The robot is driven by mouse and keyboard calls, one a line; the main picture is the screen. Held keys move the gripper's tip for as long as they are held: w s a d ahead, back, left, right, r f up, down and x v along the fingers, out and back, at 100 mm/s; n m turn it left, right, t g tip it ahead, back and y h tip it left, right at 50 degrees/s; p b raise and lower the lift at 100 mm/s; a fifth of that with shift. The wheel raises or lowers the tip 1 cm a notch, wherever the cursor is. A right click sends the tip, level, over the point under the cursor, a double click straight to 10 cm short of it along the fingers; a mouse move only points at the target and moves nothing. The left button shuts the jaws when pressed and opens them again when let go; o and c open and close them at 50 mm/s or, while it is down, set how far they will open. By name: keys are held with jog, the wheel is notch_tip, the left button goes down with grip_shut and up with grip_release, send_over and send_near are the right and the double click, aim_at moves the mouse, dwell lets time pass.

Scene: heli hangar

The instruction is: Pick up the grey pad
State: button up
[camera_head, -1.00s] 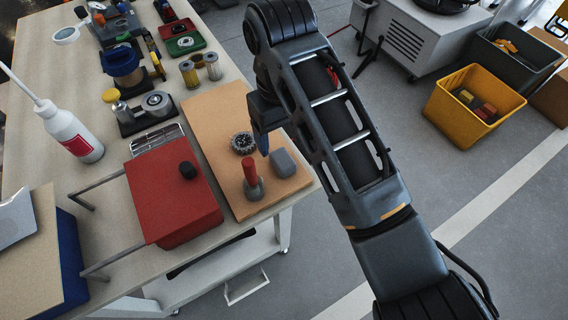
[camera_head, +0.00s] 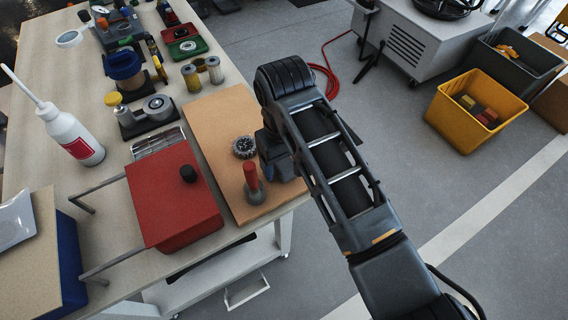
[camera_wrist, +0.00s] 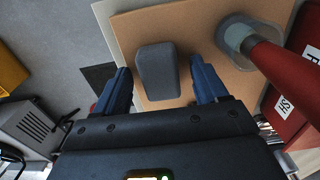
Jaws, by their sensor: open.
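The grey pad (camera_wrist: 158,72) is a small rounded block lying on the tan board (camera_wrist: 186,22). In the wrist view it sits between the two blue fingers of my gripper (camera_wrist: 165,88), which is open with a gap on each side of the pad. In the head view my arm hides most or all of the pad, and my gripper (camera_head: 268,160) is over the right part of the board (camera_head: 221,105). I cannot tell the exact height of the fingers above the board.
A red-handled stamp-like tool (camera_head: 252,182) stands close to my gripper, also at the right in the wrist view (camera_wrist: 268,52). A round dial (camera_head: 244,147) lies behind it. A red box (camera_head: 172,195) is to the left. The table's right edge is near.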

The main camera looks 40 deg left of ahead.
aim_at(284, 163)
jog(key=c, duration=1.1)
jog(key=shift+o, duration=0.2)
jog(key=shift+r, duration=0.15)
jog(key=shift+r, duration=0.6)
jog(key=shift+c, duration=0.6)
notch_tip(284, 163, up, 3)
jog(key=shift+r, duration=0.1)
jog(key=s+d+r+p, duration=0.4)
jog(key=d+p, duration=0.1)
jog(key=s+d+r+p, duration=0.2)
jog(key=shift+s+d, duration=0.2)
jog(key=shift+s, duration=0.15)
jog(key=shift+c, duration=0.6)
jog(key=shift+s+d+r+p, duration=0.2)
jog(key=shift+s+d+p, duration=0.4)
jog(key=shift+p, duration=0.1)
